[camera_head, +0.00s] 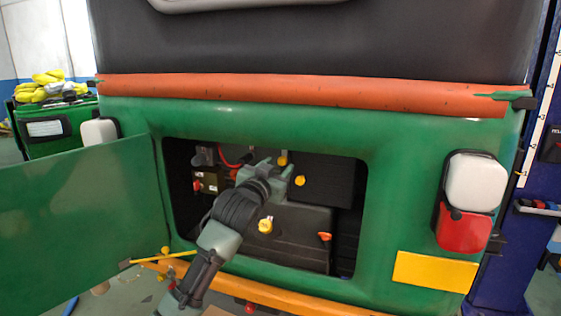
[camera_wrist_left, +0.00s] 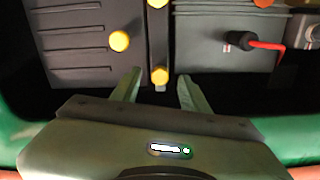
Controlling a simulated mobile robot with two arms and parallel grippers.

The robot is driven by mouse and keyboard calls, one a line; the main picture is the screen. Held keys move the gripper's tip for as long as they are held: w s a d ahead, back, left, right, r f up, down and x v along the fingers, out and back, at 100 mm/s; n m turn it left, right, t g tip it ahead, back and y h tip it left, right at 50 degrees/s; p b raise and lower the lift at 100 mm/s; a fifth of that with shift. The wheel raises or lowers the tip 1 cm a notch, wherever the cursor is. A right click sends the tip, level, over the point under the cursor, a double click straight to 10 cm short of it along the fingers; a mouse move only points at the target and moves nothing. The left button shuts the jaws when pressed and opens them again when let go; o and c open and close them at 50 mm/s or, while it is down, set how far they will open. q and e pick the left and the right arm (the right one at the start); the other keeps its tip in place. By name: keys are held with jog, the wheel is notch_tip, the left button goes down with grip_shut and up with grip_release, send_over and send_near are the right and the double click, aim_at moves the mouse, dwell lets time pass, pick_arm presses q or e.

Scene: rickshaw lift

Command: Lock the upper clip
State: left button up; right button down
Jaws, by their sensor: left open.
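The green rickshaw's rear compartment (camera_head: 348,262) is open, with dark boxes inside. Yellow knobs show at its upper part, one (camera_head: 283,160) by my fingers and one (camera_head: 300,181) to their right. Another yellow knob (camera_head: 265,226) and an orange tab (camera_head: 324,237) sit lower. I cannot tell which is the upper clip. My left gripper (camera_head: 268,168) reaches into the compartment, open. In the left wrist view, its fingers (camera_wrist_left: 159,88) point at a yellow knob (camera_wrist_left: 159,75) lined up with the gap between them, with no visible grip. A second knob (camera_wrist_left: 119,41) is left of them. My right gripper is not in view.
A green door panel (camera_head: 70,220) stands swung open at the left. A red cable (camera_wrist_left: 267,45) runs from a grey box (camera_wrist_left: 222,57) beside my fingers. An orange bumper bar (camera_head: 262,294) crosses below.

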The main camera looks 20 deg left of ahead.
aim_at(283, 156)
pick_arm(q)
jog(key=shift+w, duration=1.25)
grip_shut()
